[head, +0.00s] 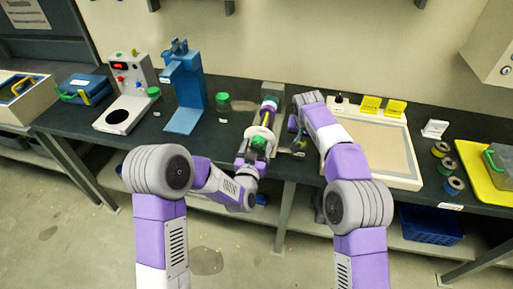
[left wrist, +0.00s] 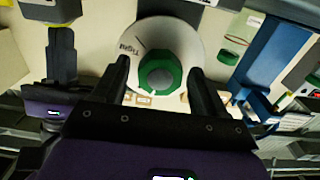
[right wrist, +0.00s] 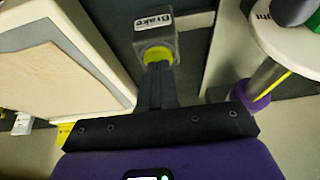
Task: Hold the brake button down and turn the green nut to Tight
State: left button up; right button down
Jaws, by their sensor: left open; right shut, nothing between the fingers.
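The green nut (left wrist: 160,74) sits at the centre of a round white end plate (left wrist: 190,42) marked "Tight" at its upper left. My left gripper (left wrist: 159,66) is open, with one finger on each side of the nut; I cannot tell whether they touch it. In the head view the green nut (head: 259,142) is at the near end of the screw expeller (head: 264,116). The yellow brake button (right wrist: 157,54) is on a grey block labelled "Brake" (right wrist: 153,21). My right gripper (right wrist: 156,66) is shut and empty, its tips at the button and partly covering it.
A blue press stand (head: 187,95) and a green-lidded jar (head: 222,103) stand left of the expeller. A shallow framed tray (head: 375,150) lies to its right, close to my right arm. Further right are several small rolls (head: 441,150) and a yellow tray (head: 480,175).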

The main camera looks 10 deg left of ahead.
pick_arm(q)
jog(key=shift+w, duration=0.3)
jog(key=shift+s, duration=0.15)
dwell(0.4)
jog(key=c, duration=0.8)
jog(key=m, duration=0.8)
jog(key=o, duration=0.8)
